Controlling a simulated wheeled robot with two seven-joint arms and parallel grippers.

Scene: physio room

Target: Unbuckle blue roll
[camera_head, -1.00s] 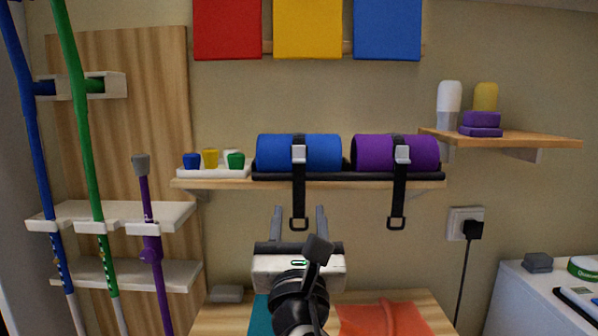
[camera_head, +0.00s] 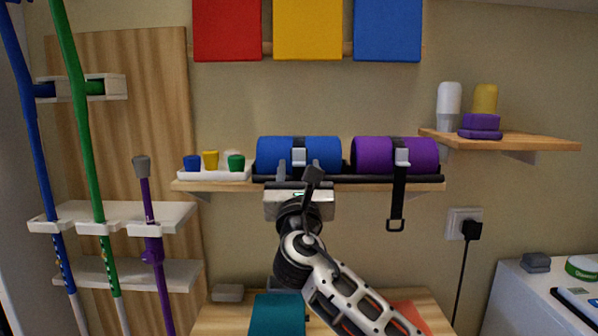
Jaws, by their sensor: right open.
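The blue roll (camera_head: 325,152) lies on a black tray on the wooden wall shelf, with a dark strap and a pale buckle (camera_head: 299,157) across its middle. My right gripper (camera_head: 292,172) is raised in front of the roll's lower edge, its two open fingers pointing up at either side of the buckle. I cannot tell whether they touch it. The gripper and arm hide the strap's hanging end. My left gripper is not in view.
A purple roll (camera_head: 372,155) with its own buckle and hanging strap (camera_head: 397,205) lies right of the blue roll. A white tray (camera_head: 213,174) with small coloured cups stands left. Canes (camera_head: 85,150) stand at far left. A teal cloth (camera_head: 278,314) lies on the lower table.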

